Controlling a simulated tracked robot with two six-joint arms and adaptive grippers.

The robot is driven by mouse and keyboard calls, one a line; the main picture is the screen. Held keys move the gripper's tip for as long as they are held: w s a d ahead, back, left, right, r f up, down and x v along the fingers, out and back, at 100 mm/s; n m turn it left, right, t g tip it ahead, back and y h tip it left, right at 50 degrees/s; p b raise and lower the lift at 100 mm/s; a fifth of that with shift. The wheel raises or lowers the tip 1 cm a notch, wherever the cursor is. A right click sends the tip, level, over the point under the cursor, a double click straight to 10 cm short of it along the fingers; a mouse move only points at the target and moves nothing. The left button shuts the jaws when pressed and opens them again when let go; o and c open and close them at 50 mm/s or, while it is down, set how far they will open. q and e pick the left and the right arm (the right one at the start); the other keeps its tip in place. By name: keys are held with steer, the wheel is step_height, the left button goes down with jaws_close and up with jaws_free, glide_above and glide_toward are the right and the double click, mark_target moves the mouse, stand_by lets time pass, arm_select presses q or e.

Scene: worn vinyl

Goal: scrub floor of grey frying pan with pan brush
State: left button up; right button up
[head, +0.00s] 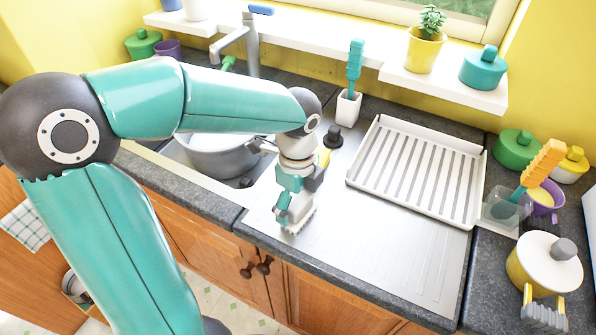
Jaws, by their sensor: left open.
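A grey round pan (222,160) sits in the sink at the left. My left arm hides much of it, and I cannot tell whether it is the frying pan. A teal-handled brush (355,62) stands upright in a white holder (347,108) behind the draining board. An orange-handled brush (540,168) leans in a clear holder (503,208) at the right. I cannot tell which is the pan brush. My left gripper (294,218) points down over the steel draining board, open, right of the sink and apart from both brushes. My right gripper is not in view.
A white ribbed rack (419,168) covers the back of the draining board (385,255); its front is clear. A tap (240,42) rises behind the sink.

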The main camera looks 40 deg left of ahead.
mark_target(298, 201)
arm_select(q)
step_height(298, 201, up, 16)
steer(key=shift+r+p, duration=0.25)
steer(key=shift+p, duration=0.2)
